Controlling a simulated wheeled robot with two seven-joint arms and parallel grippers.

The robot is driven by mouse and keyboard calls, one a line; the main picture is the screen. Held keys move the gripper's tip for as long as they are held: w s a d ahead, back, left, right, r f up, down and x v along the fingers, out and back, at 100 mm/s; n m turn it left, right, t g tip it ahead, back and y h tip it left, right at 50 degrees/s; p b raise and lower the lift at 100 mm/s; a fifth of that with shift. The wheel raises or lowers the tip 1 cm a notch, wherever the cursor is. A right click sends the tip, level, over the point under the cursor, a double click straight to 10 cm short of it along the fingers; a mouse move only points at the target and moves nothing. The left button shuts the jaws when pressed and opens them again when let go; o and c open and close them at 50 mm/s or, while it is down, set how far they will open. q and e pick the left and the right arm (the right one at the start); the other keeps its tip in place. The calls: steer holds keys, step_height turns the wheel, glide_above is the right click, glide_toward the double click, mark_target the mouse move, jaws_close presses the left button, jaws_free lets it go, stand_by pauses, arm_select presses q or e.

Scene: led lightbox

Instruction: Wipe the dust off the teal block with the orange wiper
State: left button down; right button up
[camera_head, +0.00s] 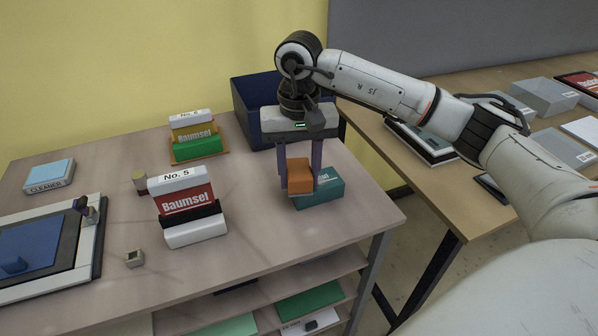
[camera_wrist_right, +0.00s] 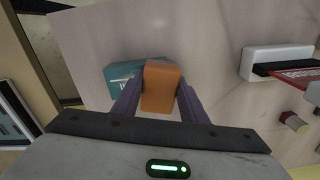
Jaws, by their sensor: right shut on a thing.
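The teal block (camera_head: 322,190) lies on the table near its right front corner, with pale lettering on its front. My right gripper (camera_head: 300,180) is shut on the orange wiper (camera_head: 299,174) and holds it at the left part of the teal block. In the right wrist view the orange wiper (camera_wrist_right: 161,86) sits between the two purple fingers (camera_wrist_right: 155,97) and covers part of the teal block (camera_wrist_right: 122,78). I cannot tell whether the wiper touches the block. No dust can be made out. My left gripper is not in view.
A No. 5 Baumsel box in a stand (camera_head: 190,205) is left of the gripper. A light-blue cleaner box (camera_head: 49,175) and a framed panel (camera_head: 92,250) are at left. The table front right is clear.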

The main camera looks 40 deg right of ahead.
mark_target(334, 178)
steer(key=shift+f, duration=0.15)
steer(key=shift+s+d+b, duration=0.15)
steer(key=shift+s+d, duration=0.1)
steer(key=shift+d, duration=0.75)
steer(key=shift+s+d+b, duration=0.15)
steer(key=shift+s+d, duration=0.05)
steer(key=shift+d, duration=0.75)
steer(key=shift+s+d+b, duration=0.2)
steer(key=shift+s+d, duration=0.05)
steer(key=shift+d, duration=0.6)
steer(key=shift+s+d+b, duration=0.15)
steer(key=shift+s+d, duration=0.05)
steer(key=shift+d, duration=0.85)
steer(key=shift+w+a+p, duration=0.2)
steer(key=shift+a+p, duration=0.1)
steer(key=shift+a, duration=0.6)
steer(key=shift+w+a+p, duration=0.2)
steer(key=shift+a+p, duration=0.05)
steer(key=shift+a, duration=0.65)
steer(key=shift+w+a+f, duration=0.1)
steer(key=shift+w+a, duration=0.15)
steer(key=shift+a, duration=0.8)
steer(key=shift+w+a, duration=0.2)
steer(key=shift+a, duration=0.85)
